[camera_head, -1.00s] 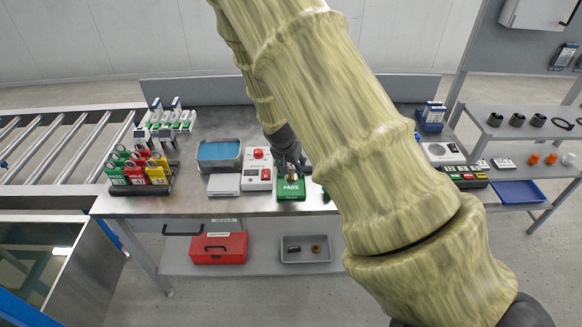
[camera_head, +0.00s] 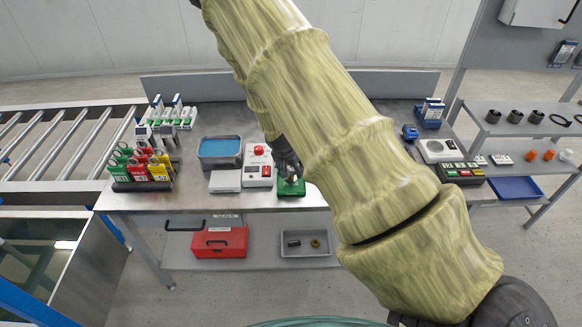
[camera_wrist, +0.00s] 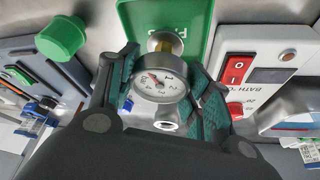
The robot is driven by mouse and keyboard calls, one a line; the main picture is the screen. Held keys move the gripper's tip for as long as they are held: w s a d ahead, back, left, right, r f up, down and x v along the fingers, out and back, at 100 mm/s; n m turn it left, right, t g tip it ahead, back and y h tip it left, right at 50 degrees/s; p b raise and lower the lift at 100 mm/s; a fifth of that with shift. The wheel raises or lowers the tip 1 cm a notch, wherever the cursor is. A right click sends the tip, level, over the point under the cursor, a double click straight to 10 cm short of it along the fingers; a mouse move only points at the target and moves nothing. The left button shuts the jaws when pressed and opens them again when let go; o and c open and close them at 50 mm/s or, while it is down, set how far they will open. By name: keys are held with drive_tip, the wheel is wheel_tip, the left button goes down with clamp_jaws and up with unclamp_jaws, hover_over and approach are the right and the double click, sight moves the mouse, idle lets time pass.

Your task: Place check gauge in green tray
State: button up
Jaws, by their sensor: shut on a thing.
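The check gauge (camera_wrist: 160,80) is a round white dial with a metal rim and a brass fitting, seen in the wrist view between my two fingers. My gripper (camera_wrist: 163,95) is shut on it. The green tray (camera_wrist: 190,14) shows just beyond the gauge, with white lettering partly covered. In the head view my gripper (camera_head: 290,176) is over the green tray (camera_head: 292,192) at the table's front edge. The gauge is mostly hidden there by the gripper. I cannot tell whether it touches the tray.
Beside the tray are a white box with red controls (camera_head: 258,165), a blue-topped bath (camera_head: 220,150) and a grey block (camera_head: 225,182). Tagged padlock-like items (camera_head: 142,168) stand at left. A green knob (camera_wrist: 62,37) is near my finger in the wrist view.

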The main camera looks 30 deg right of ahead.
drive_tip(key=shift+f, duration=0.1)
drive_tip(key=o, duration=1.3)
drive_tip(key=shift+c, duration=0.2)
drive_tip(key=shift+b+v, duration=2.15)
drive_tip(key=shift+v, duration=3.9)
drive_tip(key=s+a+f+n+g+y, duration=0.15)
drive_tip(key=s+a+f+n, duration=0.35)
drive_tip(key=s+f, duration=0.75)
drive_tip(key=s+a+f+n+g+y, duration=0.1)
drive_tip(key=s+a+f+n+y, duration=0.1)
drive_tip(key=s+a+f, duration=0.75)
drive_tip(key=s+a+f+n, duration=0.1)
drive_tip(key=s+f, duration=0.3)
drive_tip(key=s, duration=0.3)
drive_tip(key=s+a+f+n, duration=0.1)
drive_tip(key=s+f+n, duration=0.1)
drive_tip(key=s+f, duration=0.2)
drive_tip(key=s, duration=0.3)
drive_tip(key=shift+s, duration=0.4)
